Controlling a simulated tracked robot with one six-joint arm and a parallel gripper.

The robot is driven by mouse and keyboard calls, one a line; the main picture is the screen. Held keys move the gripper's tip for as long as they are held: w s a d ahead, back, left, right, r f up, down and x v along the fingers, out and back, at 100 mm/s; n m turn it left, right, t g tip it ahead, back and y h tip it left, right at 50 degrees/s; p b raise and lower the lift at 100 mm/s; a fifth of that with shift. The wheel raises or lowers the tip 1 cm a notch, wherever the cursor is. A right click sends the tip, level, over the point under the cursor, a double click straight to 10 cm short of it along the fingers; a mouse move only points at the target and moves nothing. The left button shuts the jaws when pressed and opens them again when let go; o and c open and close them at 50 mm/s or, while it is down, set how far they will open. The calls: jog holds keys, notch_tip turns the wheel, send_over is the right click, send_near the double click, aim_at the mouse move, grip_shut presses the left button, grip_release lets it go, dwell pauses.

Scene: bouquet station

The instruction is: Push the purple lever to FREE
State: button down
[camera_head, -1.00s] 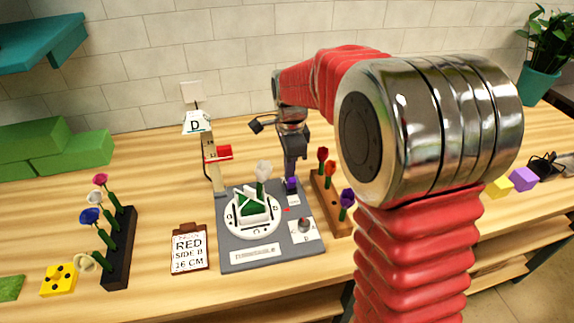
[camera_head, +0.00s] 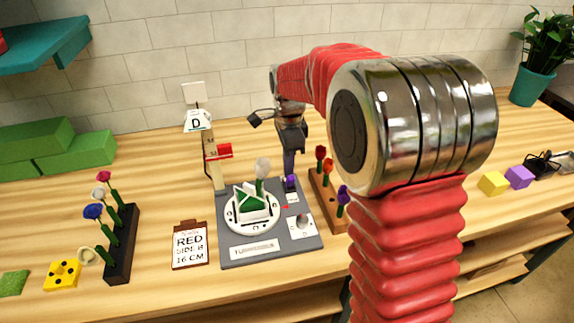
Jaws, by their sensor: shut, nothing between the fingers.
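The purple lever (camera_head: 291,182) stands at the back right of the grey turntable base (camera_head: 270,252), beside the white round turntable (camera_head: 232,222). A small white label plate lies just in front of it; its print is too small to read. My gripper (camera_head: 289,170) points down directly above the lever, its fingers together. Its tip looks very close to the lever or touching it; I cannot tell which. A green and white holder with a white flower (camera_head: 262,168) sits on the turntable.
A wooden rack (camera_head: 325,205) with red, orange and purple flowers stands close right of the base. A post with a red slider (camera_head: 222,151) stands behind left. A clipboard (camera_head: 190,245) and a dark flower rack (camera_head: 122,250) are at left. Yellow (camera_head: 493,183) and purple (camera_head: 519,177) blocks lie right.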

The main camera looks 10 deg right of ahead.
jog(key=shift+r, duration=2.75)
jog(key=shift+s+r, duration=0.1)
jog(key=shift+s, duration=0.05)
jog(key=s+r+n+t, duration=0.1)
jog(key=s+r+n, duration=0.25)
jog(key=s, duration=0.25)
jog(key=s+r+n+t, duration=0.2)
jog(key=s+r+n, duration=0.1)
jog(key=s+n, duration=0.25)
jog(key=s+f+n+t, duration=0.2)
jog(key=s+n, duration=0.7)
jog(key=s, duration=0.6)
jog(key=shift+f+t, duration=0.3)
jog(key=shift+f, duration=0.25)
